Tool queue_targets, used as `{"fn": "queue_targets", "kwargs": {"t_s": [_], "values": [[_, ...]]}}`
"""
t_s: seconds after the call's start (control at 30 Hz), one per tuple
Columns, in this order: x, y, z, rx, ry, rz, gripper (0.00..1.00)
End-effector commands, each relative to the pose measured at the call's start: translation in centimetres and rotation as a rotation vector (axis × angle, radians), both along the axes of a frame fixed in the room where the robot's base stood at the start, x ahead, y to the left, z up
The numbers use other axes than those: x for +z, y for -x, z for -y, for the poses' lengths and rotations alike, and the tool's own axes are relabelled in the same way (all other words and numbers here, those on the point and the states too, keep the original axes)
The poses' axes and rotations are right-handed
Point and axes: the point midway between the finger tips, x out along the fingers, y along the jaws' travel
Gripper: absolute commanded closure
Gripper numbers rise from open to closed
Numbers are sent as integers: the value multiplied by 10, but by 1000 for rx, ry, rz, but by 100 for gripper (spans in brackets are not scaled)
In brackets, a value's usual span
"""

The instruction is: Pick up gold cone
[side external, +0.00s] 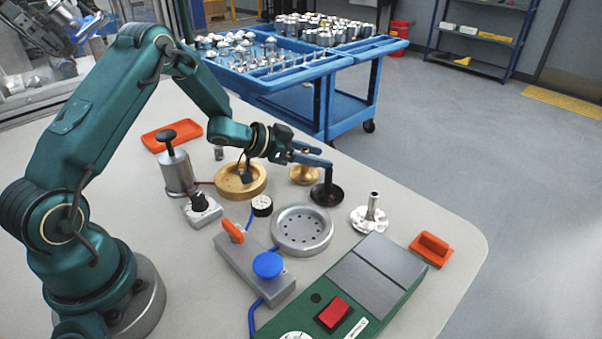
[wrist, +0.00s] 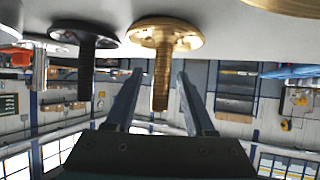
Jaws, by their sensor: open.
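The gold cone (side external: 304,176) stands on the table, a round flanged base with a stem, partly hidden by my gripper in the side view. In the wrist view, which is upside down, the gold cone (wrist: 166,36) shows its wide base and ribbed stem. My gripper (side external: 322,157) is open and empty, level above the table beside the gold cone. In the wrist view the stem lies in line with the gap between the fingers of my gripper (wrist: 160,76). I cannot tell whether the stem is between the fingertips or just beyond them.
A black cone (side external: 326,194) stands close beside the gold one and also shows in the wrist view (wrist: 86,60). A silver cone (side external: 370,218) is further right. A brass ring (side external: 241,184), a grey perforated dish (side external: 303,230) and a green control box (side external: 350,300) are nearby.

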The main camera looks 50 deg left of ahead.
Motion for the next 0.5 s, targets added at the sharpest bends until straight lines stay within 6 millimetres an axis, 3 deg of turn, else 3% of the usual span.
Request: {"fn": "queue_targets", "kwargs": {"t_s": [0.27, 0.4, 0.43, 0.5], "values": [[-1, -2, 1, 0, 0, 1, 46], [-1, -2, 1, 0, -1, 0, 95], [-1, -2, 1, 0, -1, 0, 100], [-1, -2, 1, 0, -1, 0, 100]]}}
